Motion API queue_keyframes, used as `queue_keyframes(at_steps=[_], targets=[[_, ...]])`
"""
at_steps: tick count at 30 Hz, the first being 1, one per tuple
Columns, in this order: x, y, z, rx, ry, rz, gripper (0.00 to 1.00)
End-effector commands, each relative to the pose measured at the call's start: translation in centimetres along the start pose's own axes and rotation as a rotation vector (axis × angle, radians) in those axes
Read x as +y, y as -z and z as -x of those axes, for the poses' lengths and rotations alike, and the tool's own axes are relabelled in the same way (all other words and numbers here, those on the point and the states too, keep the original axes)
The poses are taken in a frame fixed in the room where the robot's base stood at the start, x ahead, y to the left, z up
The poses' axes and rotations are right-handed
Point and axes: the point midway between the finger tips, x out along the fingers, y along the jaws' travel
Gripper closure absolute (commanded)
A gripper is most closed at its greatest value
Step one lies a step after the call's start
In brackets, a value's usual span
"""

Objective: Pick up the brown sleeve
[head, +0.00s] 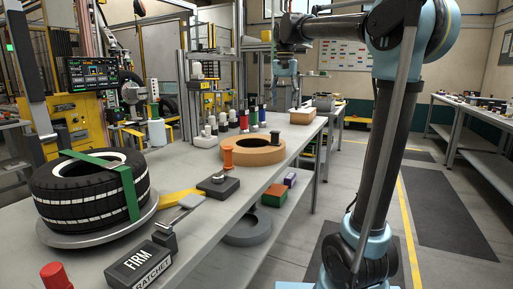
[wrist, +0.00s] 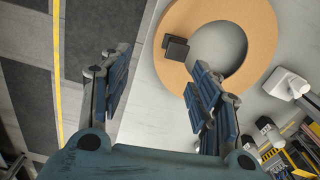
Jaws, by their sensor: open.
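A small dark, blackish-brown piece (wrist: 175,48) stands at the near left part of a tan ring in the wrist view; it looks like the brown sleeve, though its colour is hard to tell. In the head view it shows as a small dark shape (head: 275,138) at the ring's far right. The tan ring (head: 250,156) lies flat on the bench; it also fills the top of the wrist view (wrist: 262,40). My gripper (wrist: 158,88) is open and empty, its fingers apart, with the dark piece beyond the gap. In the head view my gripper (head: 287,78) hangs above the bench's far end.
An orange spool (head: 228,153) stands beside the ring. Several bottles (head: 243,118) stand behind it, and a brown box (head: 302,117) sits at the far end. The bench edge borders open floor.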

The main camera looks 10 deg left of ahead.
Motion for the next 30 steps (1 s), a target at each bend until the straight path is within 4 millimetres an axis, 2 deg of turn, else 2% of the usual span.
queue_keyframes(at_steps=[3,7,10,24,30], targets=[[-2.0,0.9,1.0,-0.008,-0.005,-0.011,0.43],[-2.9,1.4,1.5,-0.012,-0.008,-0.021,0.43],[-3.2,1.5,0.9,-0.013,-0.009,-0.023,0.43],[-3.0,1.4,-6.9,-0.013,-0.009,-0.023,0.43],[-3.0,1.3,-9.6,-0.013,-0.009,-0.023,0.43]])
